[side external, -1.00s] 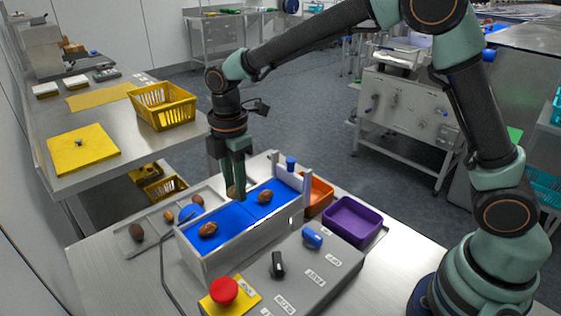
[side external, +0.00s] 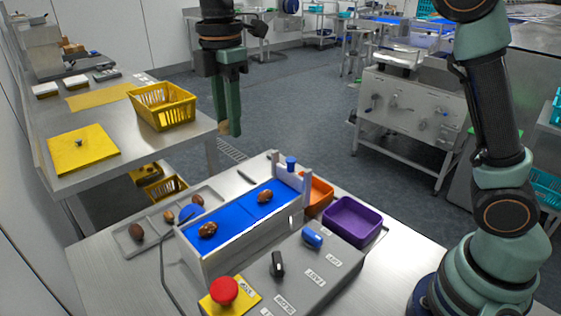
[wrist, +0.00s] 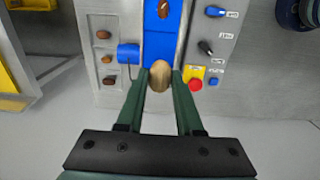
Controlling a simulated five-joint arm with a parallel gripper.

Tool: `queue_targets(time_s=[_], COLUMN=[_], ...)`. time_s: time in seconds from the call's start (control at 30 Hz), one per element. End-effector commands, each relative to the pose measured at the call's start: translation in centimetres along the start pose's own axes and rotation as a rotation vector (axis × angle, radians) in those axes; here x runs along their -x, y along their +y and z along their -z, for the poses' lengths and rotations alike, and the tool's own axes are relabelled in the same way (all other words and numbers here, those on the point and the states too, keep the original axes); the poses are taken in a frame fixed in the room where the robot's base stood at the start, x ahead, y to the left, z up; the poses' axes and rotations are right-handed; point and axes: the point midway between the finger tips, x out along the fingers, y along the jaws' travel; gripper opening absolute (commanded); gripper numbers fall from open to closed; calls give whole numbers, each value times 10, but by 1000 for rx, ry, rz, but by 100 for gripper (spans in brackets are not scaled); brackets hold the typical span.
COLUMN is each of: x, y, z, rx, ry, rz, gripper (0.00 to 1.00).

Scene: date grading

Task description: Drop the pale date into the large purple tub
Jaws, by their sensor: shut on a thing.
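My gripper (side external: 229,125) is raised high above the conveyor's far left end in the side view. In the wrist view my gripper (wrist: 161,80) is shut on the pale date (wrist: 160,72), a tan oval held between the fingertips. In the side view the fingers hide the date. The purple tub (side external: 352,220) stands empty at the right, behind the control panel and beside a smaller orange tub (side external: 319,194). My gripper is well to the left of the purple tub and higher than its rim.
Two brown dates (side external: 265,196) (side external: 208,229) lie on the blue belt (side external: 236,222). A grey tray (side external: 122,240) with several dates lies left of the conveyor. The control panel (side external: 295,262) with a red button (side external: 223,290) stands in front. Air above the belt is clear.

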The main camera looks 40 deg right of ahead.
Motion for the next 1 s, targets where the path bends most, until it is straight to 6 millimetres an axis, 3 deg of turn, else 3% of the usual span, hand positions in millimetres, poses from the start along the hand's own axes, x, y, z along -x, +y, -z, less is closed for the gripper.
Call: queue_targets(time_s=[0.27,0.67,1.0], x=[5,52,60], y=[0,1,-14], z=[0,0,-64], rx=[0,0,-6], ry=[0,1,1], rz=[-1,-3,-2], gripper=[8,8,8])
